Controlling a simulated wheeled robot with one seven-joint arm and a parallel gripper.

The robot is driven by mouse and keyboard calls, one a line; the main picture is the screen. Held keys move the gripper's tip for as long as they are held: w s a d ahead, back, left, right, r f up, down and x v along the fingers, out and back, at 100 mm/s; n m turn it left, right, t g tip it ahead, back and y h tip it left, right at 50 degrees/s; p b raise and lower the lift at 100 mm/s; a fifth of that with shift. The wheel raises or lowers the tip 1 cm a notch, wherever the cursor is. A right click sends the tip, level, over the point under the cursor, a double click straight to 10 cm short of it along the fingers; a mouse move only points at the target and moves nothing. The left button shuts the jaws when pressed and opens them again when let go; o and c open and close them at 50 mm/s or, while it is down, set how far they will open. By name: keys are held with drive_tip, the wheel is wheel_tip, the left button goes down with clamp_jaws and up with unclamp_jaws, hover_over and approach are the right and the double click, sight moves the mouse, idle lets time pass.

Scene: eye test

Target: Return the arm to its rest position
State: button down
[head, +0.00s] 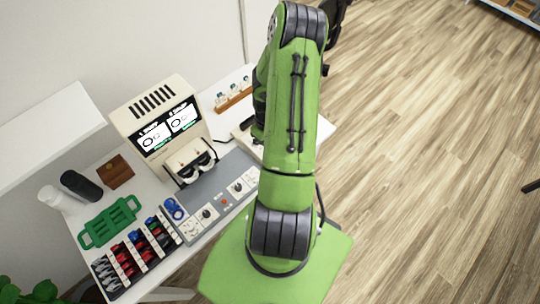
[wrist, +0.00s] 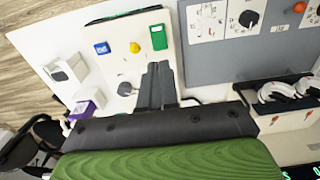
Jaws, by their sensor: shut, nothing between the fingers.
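My green arm (head: 290,110) rises from its base and bends at the top, over the right end of the white table (head: 225,85). In the head view my gripper is hidden behind the arm. In the wrist view my gripper (wrist: 155,85) shows as two dark fingers close together, shut and empty. The fingers appear over a cream panel (wrist: 115,40) with a blue piece (wrist: 101,48), a yellow knob (wrist: 134,47) and a green piece (wrist: 158,37). I cannot tell the height of the fingers above it.
The eye test machine (head: 155,105) with lit screens stands on the table beside a grey control panel (head: 222,185). A green tray (head: 110,222), racks of coloured pieces (head: 135,255), a dark cylinder (head: 80,186) and a brown box (head: 115,172) stand left. Open wooden floor (head: 430,130) lies right.

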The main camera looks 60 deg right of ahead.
drive_tip(key=shift+f, duration=0.1)
idle(0.3)
drive_tip(key=w+a+r+n+t+h+b, duration=0.1)
drive_tip(key=w+a+r+b, duration=0.15)
drive_tip(key=a+r, duration=0.65)
drive_tip(key=w+a+r+n+t+h+b, duration=0.1)
drive_tip(key=w+a+r, duration=0.3)
drive_tip(key=r, duration=0.8)
drive_tip(key=s+a+r+t+y+b, duration=0.1)
drive_tip(key=s+a+r, duration=0.3)
drive_tip(key=s+a, duration=0.2)
drive_tip(key=s+a+r+t+y+b, duration=0.1)
drive_tip(key=s+a+r+t, duration=0.1)
drive_tip(key=s+a+r, duration=0.2)
drive_tip(key=s+a, duration=0.1)
drive_tip(key=a, duration=0.2)
drive_tip(key=shift+s+a+n+t, duration=0.3)
drive_tip(key=shift+s+a, duration=0.05)
drive_tip(key=shift+a, duration=0.05)
drive_tip(key=shift+d, duration=0.1)
